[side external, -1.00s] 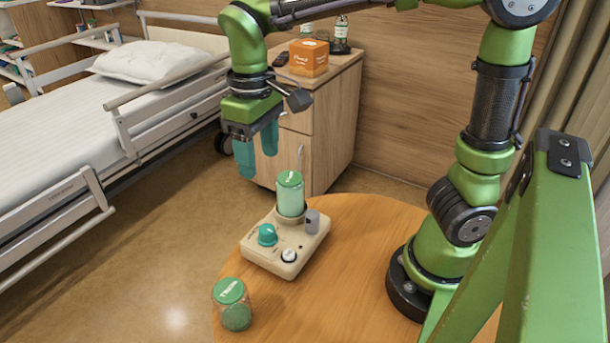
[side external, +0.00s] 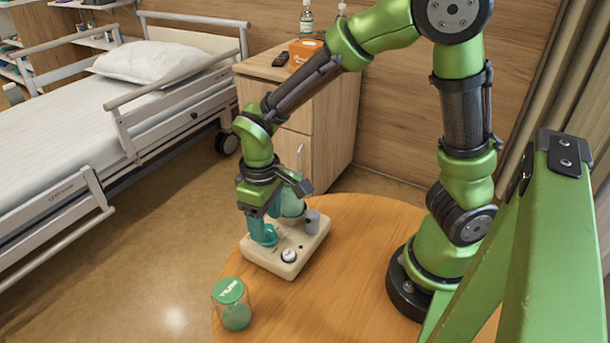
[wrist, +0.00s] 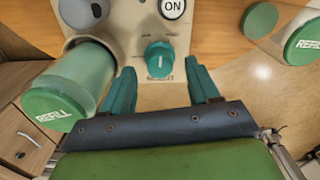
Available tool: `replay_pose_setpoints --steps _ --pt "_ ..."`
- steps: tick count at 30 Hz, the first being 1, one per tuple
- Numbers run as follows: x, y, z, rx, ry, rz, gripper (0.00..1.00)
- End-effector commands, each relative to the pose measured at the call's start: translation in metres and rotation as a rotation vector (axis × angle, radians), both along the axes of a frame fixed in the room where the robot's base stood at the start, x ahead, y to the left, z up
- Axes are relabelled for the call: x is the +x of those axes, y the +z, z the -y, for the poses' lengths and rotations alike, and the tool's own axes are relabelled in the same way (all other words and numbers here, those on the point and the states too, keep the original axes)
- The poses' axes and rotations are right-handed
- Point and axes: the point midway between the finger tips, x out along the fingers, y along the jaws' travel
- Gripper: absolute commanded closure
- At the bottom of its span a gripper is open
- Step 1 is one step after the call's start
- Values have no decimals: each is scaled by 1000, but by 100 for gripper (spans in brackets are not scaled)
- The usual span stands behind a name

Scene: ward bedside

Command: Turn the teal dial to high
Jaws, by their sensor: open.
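The teal dial (wrist: 160,58) sits on the front of a beige device (side external: 300,255). Its white pointer line shows in the wrist view, but I cannot read the marks around it. My gripper (wrist: 163,88) is open, with its teal fingers to either side of the dial and a little short of it in the wrist view. In the side view my gripper (side external: 264,238) is low over the device, and its fingers largely hide the dial. I cannot tell whether a finger touches it.
A green-capped refill jar (wrist: 82,85) stands in the device, close beside my left finger in the wrist view. The device also has a grey knob (side external: 312,222) and a white ON button (wrist: 172,8). Another green-lidded jar (side external: 232,305) stands at the round table's (side external: 350,290) front edge.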

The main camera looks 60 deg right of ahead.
Motion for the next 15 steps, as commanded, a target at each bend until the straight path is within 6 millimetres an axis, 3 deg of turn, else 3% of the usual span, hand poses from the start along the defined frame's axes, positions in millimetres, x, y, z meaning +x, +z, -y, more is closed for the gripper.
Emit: replay_pose_setpoints --steps 5,14,15 --pt "0 -13 0 -1 -1 0 40" --pt "0 -15 0 0 -1 0 40" --pt "0 -15 0 0 -1 0 46"
